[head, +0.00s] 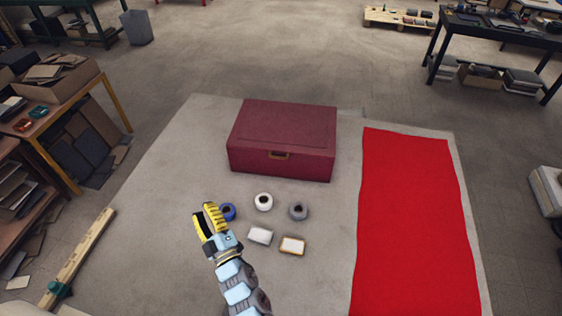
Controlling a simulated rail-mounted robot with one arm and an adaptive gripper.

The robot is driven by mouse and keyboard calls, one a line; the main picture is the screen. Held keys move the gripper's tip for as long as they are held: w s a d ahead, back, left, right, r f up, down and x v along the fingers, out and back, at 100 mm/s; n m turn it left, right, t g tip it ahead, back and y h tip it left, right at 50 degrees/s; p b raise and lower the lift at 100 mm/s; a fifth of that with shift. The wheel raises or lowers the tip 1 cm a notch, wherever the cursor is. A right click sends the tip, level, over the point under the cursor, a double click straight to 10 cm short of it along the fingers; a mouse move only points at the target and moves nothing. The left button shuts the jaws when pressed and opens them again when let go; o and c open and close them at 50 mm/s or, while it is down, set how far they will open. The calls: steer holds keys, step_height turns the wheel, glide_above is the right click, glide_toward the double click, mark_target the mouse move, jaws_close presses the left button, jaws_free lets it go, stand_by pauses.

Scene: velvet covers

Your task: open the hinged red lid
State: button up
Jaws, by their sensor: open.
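A dark red box with a closed hinged lid (287,121) stands upright in the middle of the head view. A small brass-coloured latch or handle (278,155) sits at the middle of its front face. The hinges are not visible. My gripper (208,217) has yellow fingers and is open. It is in front of the box, lower and to the left of it in the picture, apart from the box. Its fingers partly overlap a blue roll in the view. I see nothing held between the fingers.
A white block (260,235) and an orange-edged block (292,245) lie nearer. Red cloth (412,220) covers the right side. The grey surface left of the box is clear.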

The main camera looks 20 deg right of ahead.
steer(key=w+d+f+g+h+b, duration=0.1)
steer(key=w+d+f+g+h, duration=0.15)
steer(key=w+d+f, duration=0.2)
steer(key=g+h+b, duration=0.3)
steer(key=g+h, duration=0.3)
steer(key=h, duration=0.3)
glide_toward(278, 158)
steer(key=shift+t, duration=0.35)
steer(key=shift+f+b+x, duration=0.2)
steer(key=shift+b+x, duration=2.45)
steer(key=shift+b, duration=0.25)
steer(key=shift+f+b+x, duration=0.2)
steer(key=shift+b+x, duration=2.5)
steer(key=shift+b, duration=0.2)
steer(key=shift+s+d, duration=0.15)
jaws_close()
